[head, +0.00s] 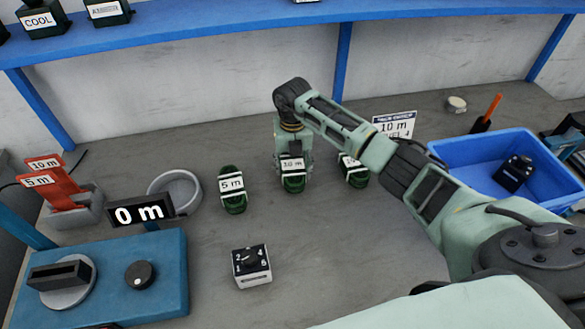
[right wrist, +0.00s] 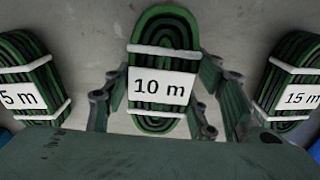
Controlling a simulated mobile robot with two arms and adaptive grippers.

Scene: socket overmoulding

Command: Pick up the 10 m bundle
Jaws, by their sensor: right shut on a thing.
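The 10 m bundle (head: 293,184) is a green coiled cable with white ties and a white "10 m" label. It is on the grey table, in the middle of a row of three. My right gripper (head: 292,168) reaches down over it and is shut on it. In the right wrist view the bundle (right wrist: 160,118) sits between the two fingers (right wrist: 160,105), one along each side. Whether it is clear of the table I cannot tell. My left gripper is not in view.
The 5 m bundle (head: 232,204) is to the left and the 15 m bundle (head: 357,180) close to the right. A dial box (head: 252,266) stands in front. A blue bin (head: 465,150) is at right, a blue machine with a "0 m" display (head: 140,212) at left.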

